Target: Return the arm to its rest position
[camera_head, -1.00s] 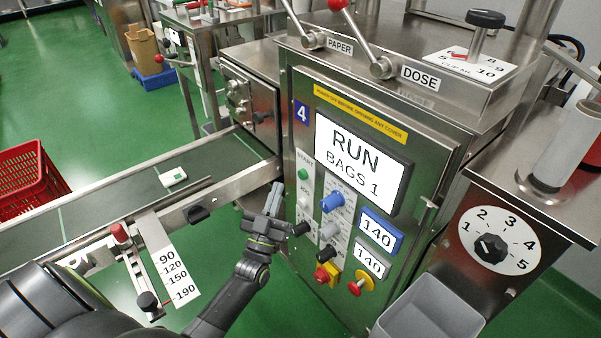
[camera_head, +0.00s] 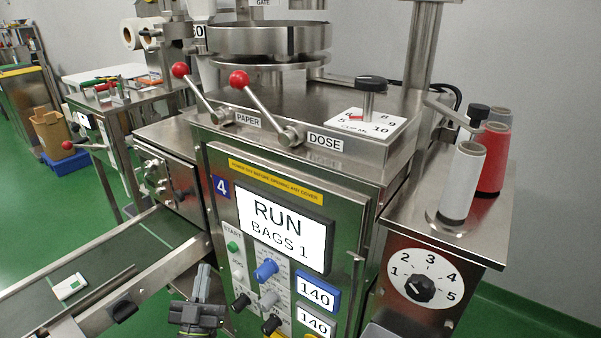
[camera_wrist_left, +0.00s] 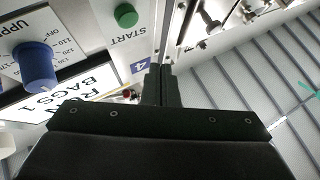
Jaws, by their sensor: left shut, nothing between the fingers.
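My left gripper (camera_head: 201,284) is at the bottom of the head view, in front of the machine's left edge, beside the control panel. Its fingers are together and empty, pointing up. In the left wrist view the closed fingers (camera_wrist_left: 161,84) show near the green START button (camera_wrist_left: 125,15) and the blue knob (camera_wrist_left: 36,66). The machine (camera_head: 345,220) has a screen (camera_head: 283,229) reading "RUN BAGS 1". I see no contact between the fingers and the panel. My right gripper is not in view.
A conveyor (camera_head: 110,268) with a small white teabag (camera_head: 69,287) runs at the left. Two red-knobbed levers, PAPER (camera_head: 205,95) and DOSE (camera_head: 262,105), stick up from the machine. Thread spools (camera_head: 462,182) stand on the right shelf, above a numbered dial (camera_head: 422,288).

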